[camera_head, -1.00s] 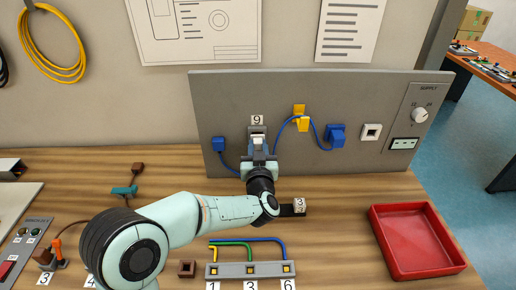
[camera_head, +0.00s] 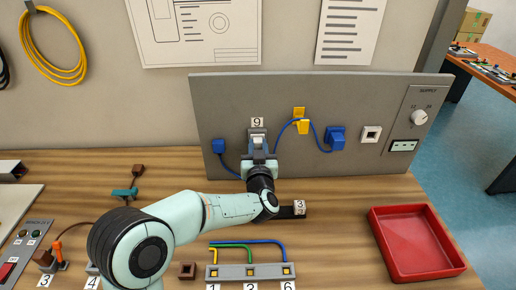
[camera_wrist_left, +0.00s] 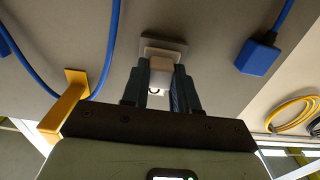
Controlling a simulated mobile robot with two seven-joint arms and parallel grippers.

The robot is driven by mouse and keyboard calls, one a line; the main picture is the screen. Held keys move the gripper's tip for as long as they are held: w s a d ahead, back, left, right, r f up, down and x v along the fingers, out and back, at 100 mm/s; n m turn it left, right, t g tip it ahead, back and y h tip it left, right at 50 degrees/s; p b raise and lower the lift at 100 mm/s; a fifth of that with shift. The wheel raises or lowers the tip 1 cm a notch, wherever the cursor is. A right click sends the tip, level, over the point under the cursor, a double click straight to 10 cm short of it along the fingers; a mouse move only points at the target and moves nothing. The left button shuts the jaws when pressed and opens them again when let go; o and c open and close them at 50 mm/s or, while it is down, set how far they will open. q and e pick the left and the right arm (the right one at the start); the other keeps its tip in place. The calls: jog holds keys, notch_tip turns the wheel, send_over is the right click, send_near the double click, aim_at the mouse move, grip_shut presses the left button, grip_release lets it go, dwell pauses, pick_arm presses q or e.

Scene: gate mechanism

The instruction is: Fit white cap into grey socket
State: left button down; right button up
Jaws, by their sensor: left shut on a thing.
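The white cap (camera_head: 257,139) is between the fingers of my left gripper (camera_head: 258,155), which is shut on it. The cap is at the grey socket (camera_head: 257,130) on the upright grey panel, below the label 9. In the left wrist view, the cap (camera_wrist_left: 160,70) is between the fingertips (camera_wrist_left: 160,84) and in front of the socket's square frame (camera_wrist_left: 164,44). Cap and frame overlap in this view, and I cannot tell how deep the cap sits. The socket's opening is hidden. My right gripper is not in view.
On the panel (camera_head: 280,90), blue plugs (camera_head: 218,146) and a yellow block (camera_head: 303,127) with blue cables flank the socket. A white square socket (camera_head: 371,134) is further right. A red tray (camera_head: 415,272) lies at the right. A connector strip (camera_head: 250,271) lies in front.

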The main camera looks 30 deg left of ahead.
pick_arm(q)
jog(key=shift+w+a, duration=0.15)
dwell(0.7)
jog(key=c, duration=0.8)
grip_release()
jog(key=shift+w, duration=0.1)
jog(key=shift+o, duration=0.2)
jog(key=v, duration=1.3)
jog(key=shift+b, duration=0.45)
